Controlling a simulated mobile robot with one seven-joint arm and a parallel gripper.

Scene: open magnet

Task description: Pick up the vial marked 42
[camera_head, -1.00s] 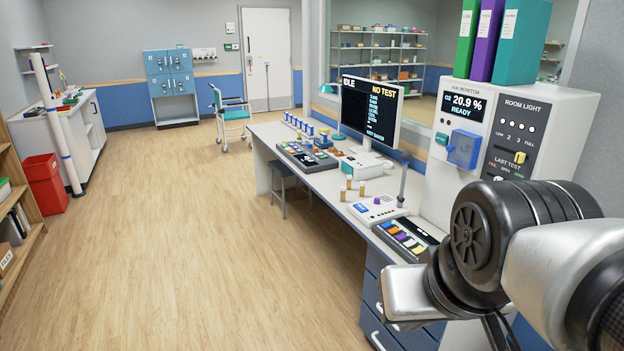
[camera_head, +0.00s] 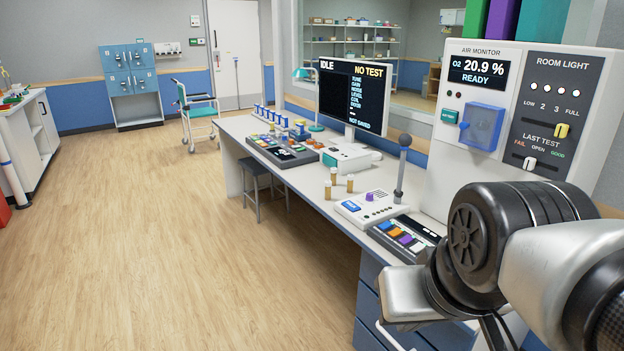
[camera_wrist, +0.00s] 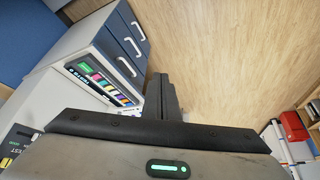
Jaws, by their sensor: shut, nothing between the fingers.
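Three small amber vials (camera_head: 333,176) with pale caps stand upright on the desk (camera_head: 318,199), between the monitor and the white console. Their markings are too small to read, so I cannot tell which is 42. Several blue-and-white items (camera_head: 270,115) stand in a row farther back on the desk; I cannot tell whether they are vials. In the wrist view my gripper (camera_wrist: 163,90) is shut and empty, with wood floor beyond it and the drawer unit at its left. The vials are not seen in the wrist view. In the head view only my arm shows, at the right.
A white console with a blue button (camera_head: 362,207) and a tray of coloured tabs (camera_head: 404,238) lie at the desk's near end, beside a grey post (camera_head: 402,170). The monitor (camera_head: 352,95) stands behind the vials. A stool (camera_head: 262,180) is under the desk.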

